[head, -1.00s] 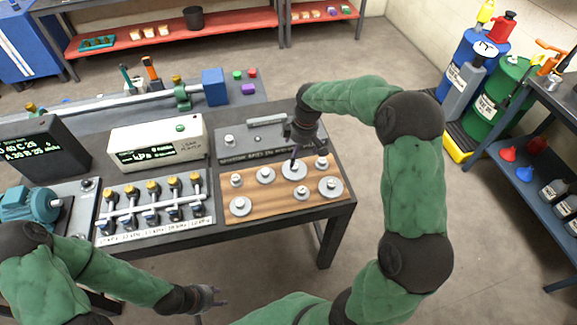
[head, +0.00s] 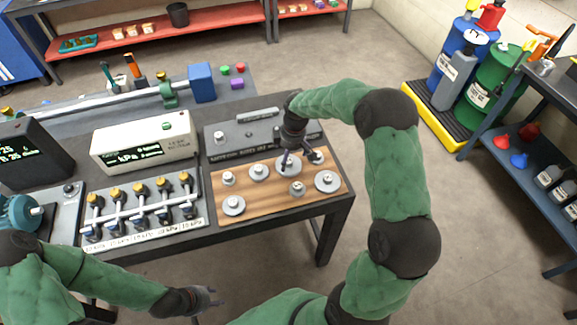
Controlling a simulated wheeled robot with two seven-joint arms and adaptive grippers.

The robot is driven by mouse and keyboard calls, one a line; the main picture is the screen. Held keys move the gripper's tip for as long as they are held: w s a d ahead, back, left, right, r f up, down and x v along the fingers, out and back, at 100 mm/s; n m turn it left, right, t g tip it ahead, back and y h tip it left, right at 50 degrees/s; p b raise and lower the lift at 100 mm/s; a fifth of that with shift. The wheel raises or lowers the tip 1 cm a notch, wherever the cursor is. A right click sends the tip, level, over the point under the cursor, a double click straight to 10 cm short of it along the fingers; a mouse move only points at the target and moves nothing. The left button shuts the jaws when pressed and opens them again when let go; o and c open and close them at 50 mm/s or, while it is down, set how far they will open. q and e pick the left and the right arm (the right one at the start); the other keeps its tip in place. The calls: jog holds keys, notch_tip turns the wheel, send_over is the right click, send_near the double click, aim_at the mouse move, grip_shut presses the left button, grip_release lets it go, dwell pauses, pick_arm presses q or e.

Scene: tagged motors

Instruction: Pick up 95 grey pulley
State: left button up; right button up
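Several grey pulleys sit on a wooden board: a large disc at the back (head: 287,170), two small ones at the back left (head: 228,179) and (head: 258,173), a small one in front (head: 297,189), a larger one at right (head: 327,182) and one at front left (head: 233,206). I cannot read which is 95. My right gripper (head: 301,160) is over the board's back edge, its fingers spread, one over the large back disc; contact is unclear. It hides the back right corner. My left gripper (head: 214,297) is open and empty, in front of the bench.
The wooden board (head: 265,203) lies at the bench's right end. A row of yellow-topped valves (head: 140,205) and a white kPa meter box (head: 145,142) stand left of it. A grey fixture (head: 250,135) is behind the board.

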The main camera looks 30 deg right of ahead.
aim_at(289, 161)
notch_tip(289, 161, down, 4)
jog(key=shift+r+b, duration=0.1)
jog(key=shift+b, duration=0.35)
jog(key=shift+c, duration=0.3)
jog(key=c, duration=1.4)
jog(key=shift+c, duration=0.3)
